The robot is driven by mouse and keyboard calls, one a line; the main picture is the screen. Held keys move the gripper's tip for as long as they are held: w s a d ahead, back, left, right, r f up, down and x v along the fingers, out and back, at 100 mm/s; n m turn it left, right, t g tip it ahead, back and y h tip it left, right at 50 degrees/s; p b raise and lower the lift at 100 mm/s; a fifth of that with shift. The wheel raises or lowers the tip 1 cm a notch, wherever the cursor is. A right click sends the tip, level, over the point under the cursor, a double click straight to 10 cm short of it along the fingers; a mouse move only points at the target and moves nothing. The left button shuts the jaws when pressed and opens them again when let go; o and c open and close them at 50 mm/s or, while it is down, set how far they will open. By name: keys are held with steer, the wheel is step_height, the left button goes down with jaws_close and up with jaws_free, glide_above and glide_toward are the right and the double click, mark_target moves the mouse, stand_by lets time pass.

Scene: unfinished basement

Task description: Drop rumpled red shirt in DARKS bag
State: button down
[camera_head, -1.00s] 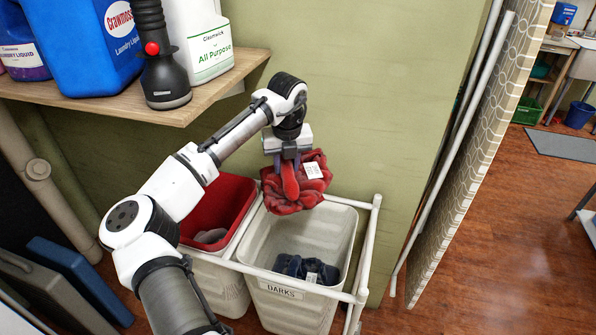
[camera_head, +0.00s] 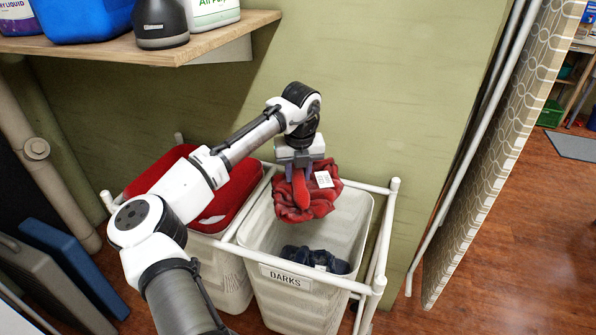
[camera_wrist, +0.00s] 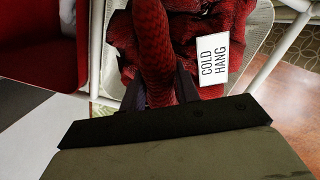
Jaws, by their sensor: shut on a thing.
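The rumpled red shirt (camera_head: 318,200) hangs from my gripper (camera_head: 299,172), which is shut on a fold of it. A white tag on the shirt reads "COLD HANG" in the wrist view (camera_wrist: 213,60). The shirt is over the opening of the white bag labelled DARKS (camera_head: 286,277), towards its back left part. Dark blue clothing (camera_head: 318,259) lies inside that bag, below the shirt. In the wrist view the shirt (camera_wrist: 190,50) hides most of the bag's inside.
A red-lined bag (camera_head: 235,190) stands just left of the DARKS bag in the same white pipe frame (camera_head: 386,240). A wooden shelf (camera_head: 120,48) with bottles is above left. A green wall (camera_head: 410,110) stands close behind.

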steer(key=shift+f+b, duration=0.45)
steer(key=shift+f, duration=0.45)
steer(key=c, duration=0.9)
jaws_free()
steer(key=shift+c, duration=0.2)
